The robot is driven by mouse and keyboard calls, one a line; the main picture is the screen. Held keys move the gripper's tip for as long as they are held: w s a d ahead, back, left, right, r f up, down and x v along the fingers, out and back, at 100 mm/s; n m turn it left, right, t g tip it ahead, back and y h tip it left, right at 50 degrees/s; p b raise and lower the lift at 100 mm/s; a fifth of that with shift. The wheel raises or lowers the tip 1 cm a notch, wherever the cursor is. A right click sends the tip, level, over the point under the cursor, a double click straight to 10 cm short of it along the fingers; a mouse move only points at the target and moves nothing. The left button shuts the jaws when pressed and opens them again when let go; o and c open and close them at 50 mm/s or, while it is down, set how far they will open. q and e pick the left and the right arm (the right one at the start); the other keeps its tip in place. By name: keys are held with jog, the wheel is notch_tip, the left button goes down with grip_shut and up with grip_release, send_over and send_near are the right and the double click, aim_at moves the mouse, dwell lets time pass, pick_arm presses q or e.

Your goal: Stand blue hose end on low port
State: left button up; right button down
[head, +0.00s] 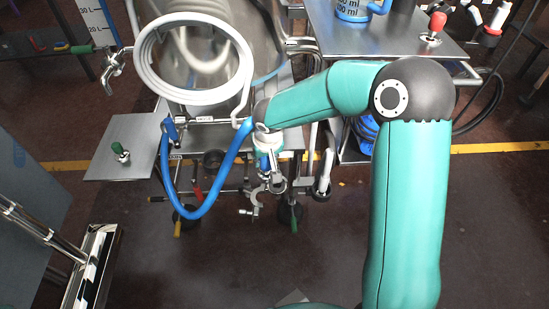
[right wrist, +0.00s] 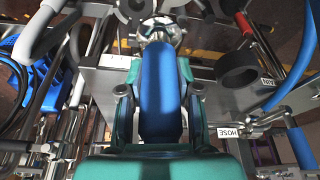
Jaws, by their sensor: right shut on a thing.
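The blue hose (head: 197,214) hangs in a loop in the head view. Its left end is by the frame of the steel vessel and its other side rises to my right wrist. My right gripper (head: 267,158) is at the vessel's lower front edge, mostly hidden by its own wrist. In the right wrist view the right gripper (right wrist: 160,82) is shut on a blue hose length (right wrist: 160,105), a finger on each side. A round silver fitting (right wrist: 160,32) shows just beyond the blue length; I cannot tell whether they touch. I cannot make out the low port for certain. My left gripper is not in view.
A coiled grey hose (head: 148,62) lies over the vessel. A steel side plate (head: 125,148) is at left and a steel table (head: 385,38) at upper right. Valves and clamps (head: 250,192) crowd below the vessel. A dark ring (right wrist: 237,70) and a HOSE label (right wrist: 229,132) are right of the gripper.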

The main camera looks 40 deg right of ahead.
jog(key=d, duration=0.1)
jog(key=d+f+m, duration=0.1)
jog(key=d, duration=0.1)
jog(key=shift+s+d+f+m, duration=0.2)
jog(key=shift+d+f+m, duration=0.05)
jog(key=shift+f+m, duration=0.05)
jog(key=shift+s+f+b, duration=0.1)
jog(key=shift+f+b, duration=2.15)
jog(key=shift+b, duration=0.65)
jog(key=shift+r+b, duration=0.1)
jog(key=shift+b, duration=0.4)
